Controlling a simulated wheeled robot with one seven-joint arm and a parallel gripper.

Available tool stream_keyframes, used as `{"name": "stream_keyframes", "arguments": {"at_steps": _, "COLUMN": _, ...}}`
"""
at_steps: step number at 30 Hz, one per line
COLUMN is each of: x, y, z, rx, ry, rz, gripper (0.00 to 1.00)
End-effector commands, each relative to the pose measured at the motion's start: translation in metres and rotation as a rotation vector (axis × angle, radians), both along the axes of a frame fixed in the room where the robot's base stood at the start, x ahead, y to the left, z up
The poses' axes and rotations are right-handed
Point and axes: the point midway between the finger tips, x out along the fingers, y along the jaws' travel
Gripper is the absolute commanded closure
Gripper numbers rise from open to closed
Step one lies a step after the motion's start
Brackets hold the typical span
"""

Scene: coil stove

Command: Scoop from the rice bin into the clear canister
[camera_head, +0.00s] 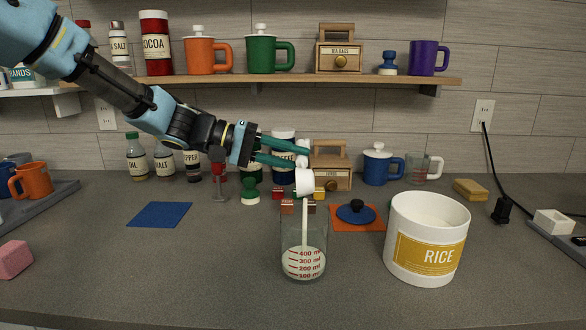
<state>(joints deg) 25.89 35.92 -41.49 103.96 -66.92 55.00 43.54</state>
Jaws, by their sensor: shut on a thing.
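The clear canister (318,236) stands upright on the counter with red measuring marks. White rice (304,264) lies in its lower part, with its top near the 400 ml mark. My gripper (303,151) is shut on the white scoop (304,184), above the canister. The scoop is tilted, and a narrow white stream (304,222) runs down from it into the canister. The rice bin (403,245), white with a yellow RICE label, stands open to the right of the canister. Its contents look white.
A blue lid with a dark knob (356,211) lies on an orange mat (343,224) behind the canister. A blue mat (160,214) lies left. Jars, a wooden box (330,179) and mugs stand along the wall. A pink block (14,259) is at far left. The front counter is clear.

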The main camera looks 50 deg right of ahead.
Motion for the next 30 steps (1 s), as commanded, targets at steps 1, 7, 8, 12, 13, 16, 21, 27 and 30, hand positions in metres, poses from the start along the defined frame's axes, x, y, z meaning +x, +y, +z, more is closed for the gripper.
{"name": "stream_keyframes", "arguments": {"at_steps": 1, "x": 0.001, "y": 0.000, "z": -0.008, "rx": -0.018, "ry": 0.029, "rz": -0.003, "gripper": 1.00}}
{"name": "stream_keyframes", "arguments": {"at_steps": 7, "x": 0.002, "y": 0.000, "z": -0.010, "rx": -0.106, "ry": 0.144, "rz": -0.020, "gripper": 1.00}}
{"name": "stream_keyframes", "arguments": {"at_steps": 8, "x": 0.001, "y": 0.000, "z": -0.011, "rx": -0.118, "ry": 0.161, "rz": -0.023, "gripper": 1.00}}
{"name": "stream_keyframes", "arguments": {"at_steps": 12, "x": 0.001, "y": 0.000, "z": -0.013, "rx": -0.181, "ry": 0.243, "rz": -0.035, "gripper": 1.00}}
{"name": "stream_keyframes", "arguments": {"at_steps": 13, "x": 0.002, "y": 0.000, "z": -0.013, "rx": -0.194, "ry": 0.260, "rz": -0.038, "gripper": 1.00}}
{"name": "stream_keyframes", "arguments": {"at_steps": 16, "x": 0.001, "y": -0.001, "z": -0.003, "rx": -0.211, "ry": 0.274, "rz": -0.043, "gripper": 1.00}}
{"name": "stream_keyframes", "arguments": {"at_steps": 21, "x": -0.001, "y": 0.000, "z": 0.003, "rx": -0.130, "ry": 0.166, "rz": -0.029, "gripper": 1.00}}
{"name": "stream_keyframes", "arguments": {"at_steps": 27, "x": 0.000, "y": 0.000, "z": 0.005, "rx": -0.041, "ry": 0.048, "rz": -0.010, "gripper": 1.00}}
{"name": "stream_keyframes", "arguments": {"at_steps": 30, "x": -0.001, "y": 0.000, "z": 0.006, "rx": 0.002, "ry": -0.006, "rz": -0.002, "gripper": 1.00}}
